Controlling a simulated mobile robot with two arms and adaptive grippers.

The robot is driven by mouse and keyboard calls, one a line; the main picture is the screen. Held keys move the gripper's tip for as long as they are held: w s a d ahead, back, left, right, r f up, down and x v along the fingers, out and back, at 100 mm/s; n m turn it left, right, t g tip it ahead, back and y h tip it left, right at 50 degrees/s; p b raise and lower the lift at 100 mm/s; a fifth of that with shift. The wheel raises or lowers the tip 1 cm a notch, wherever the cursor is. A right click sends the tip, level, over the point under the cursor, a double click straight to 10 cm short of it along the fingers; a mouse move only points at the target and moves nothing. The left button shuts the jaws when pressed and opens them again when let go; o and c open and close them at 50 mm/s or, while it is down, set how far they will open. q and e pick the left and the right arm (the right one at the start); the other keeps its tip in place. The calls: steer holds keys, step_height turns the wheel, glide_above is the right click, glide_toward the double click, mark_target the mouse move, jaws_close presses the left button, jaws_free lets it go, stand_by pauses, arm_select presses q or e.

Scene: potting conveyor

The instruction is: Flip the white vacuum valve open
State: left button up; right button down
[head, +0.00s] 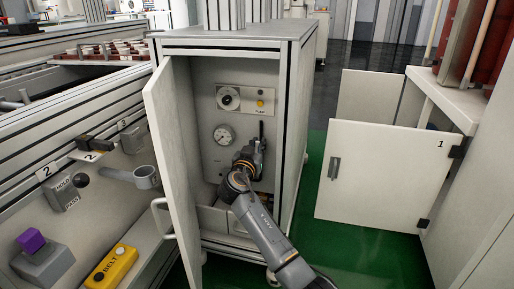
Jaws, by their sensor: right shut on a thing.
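My right gripper (256,150) reaches into an open grey cabinet (235,47) and is shut at its back panel, to the right of and below a round gauge (223,135). The white vacuum valve is not clearly visible; the gripper covers the spot where it closes, so the valve's handle angle cannot be told. A thin dark upright part shows just above the gripper; I cannot tell whether it is a finger or part of the panel. My left gripper is not in view.
The cabinet door (172,150) stands open on the left, close to my arm. A dial plate with a yellow button (260,103) is above the gauge. A yellow BELT box (111,267) and a purple-topped switch (31,241) sit lower left.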

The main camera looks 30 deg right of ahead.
steer(key=c, duration=1.3)
jaws_free()
steer(key=shift+c, duration=0.2)
steer(key=v, duration=1.2)
steer(key=shift+s, duration=0.1)
